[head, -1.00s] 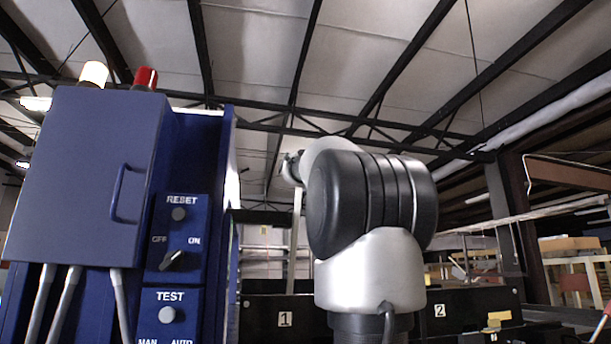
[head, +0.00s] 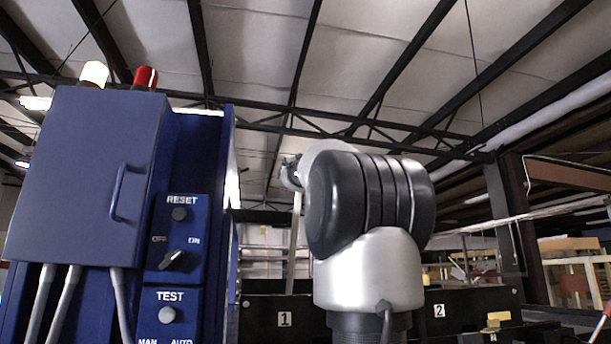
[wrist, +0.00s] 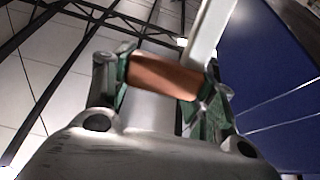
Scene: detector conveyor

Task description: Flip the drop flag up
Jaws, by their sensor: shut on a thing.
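In the wrist view, my gripper (wrist: 160,82) is shut on an orange-brown flat piece, which looks like the drop flag (wrist: 163,77). The piece lies across between the two green-and-grey fingers. A pale bar (wrist: 211,30) rises just behind the right finger; I cannot tell whether it joins the flag. In the head view my arm hides most of the gripper, and the flag does not show. A pale upright post (head: 296,240) stands below the arm's far end.
A blue control cabinet (head: 85,180) with a handle, knobs and red and white lamps stands close on the left. Dark panels numbered 1 (head: 284,320) and 2 (head: 439,311) lie behind my arm. Shelving with boxes (head: 575,260) is at the far right.

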